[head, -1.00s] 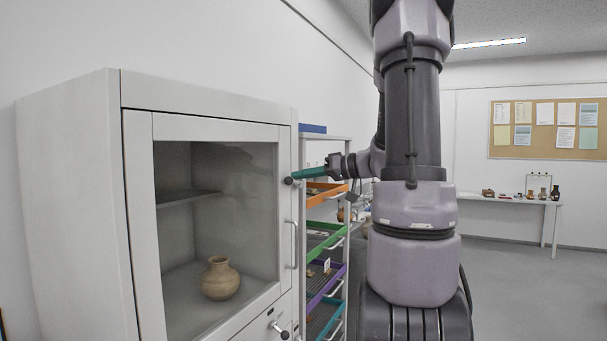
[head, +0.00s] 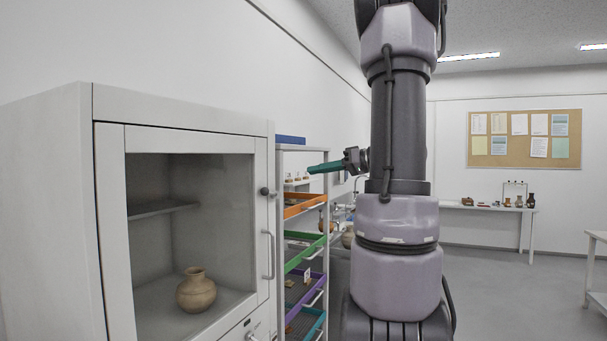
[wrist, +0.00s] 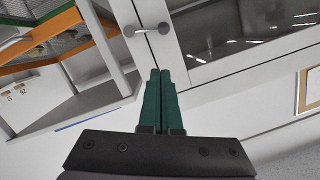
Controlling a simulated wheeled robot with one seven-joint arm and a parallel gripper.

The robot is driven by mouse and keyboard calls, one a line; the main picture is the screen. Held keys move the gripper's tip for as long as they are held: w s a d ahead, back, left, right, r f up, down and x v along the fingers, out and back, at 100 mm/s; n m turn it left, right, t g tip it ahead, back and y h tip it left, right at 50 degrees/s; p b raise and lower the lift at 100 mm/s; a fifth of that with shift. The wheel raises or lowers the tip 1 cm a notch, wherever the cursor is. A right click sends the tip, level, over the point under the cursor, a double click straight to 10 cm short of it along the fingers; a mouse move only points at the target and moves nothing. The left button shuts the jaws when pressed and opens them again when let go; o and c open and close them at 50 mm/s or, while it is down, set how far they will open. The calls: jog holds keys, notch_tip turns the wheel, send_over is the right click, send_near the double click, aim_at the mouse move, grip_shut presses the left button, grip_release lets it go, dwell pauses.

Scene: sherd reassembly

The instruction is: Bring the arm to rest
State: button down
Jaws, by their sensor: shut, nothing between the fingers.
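My gripper (head: 312,168) has green fingers and shows left of my arm column in the head view, pointing left toward the tray rack and cabinet. In the wrist view its two green fingers (wrist: 160,76) lie side by side, shut, with nothing between them. A cabinet door knob (wrist: 129,31) shows beyond the fingertips, apart from them as far as I can tell. My arm's wrist is partly hidden behind the arm column in the head view.
A white glass-door cabinet (head: 185,120) holds a clay pot (head: 196,290) at the left. Beside it stands a rack with an orange tray (head: 304,205) and other coloured trays. A long table (head: 490,208) with small pots stands at the back. The floor at right is open.

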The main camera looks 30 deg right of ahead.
jog(key=shift+s+d+r, duration=0.1)
jog(key=shift+s+d, duration=0.25)
dwell(0.3)
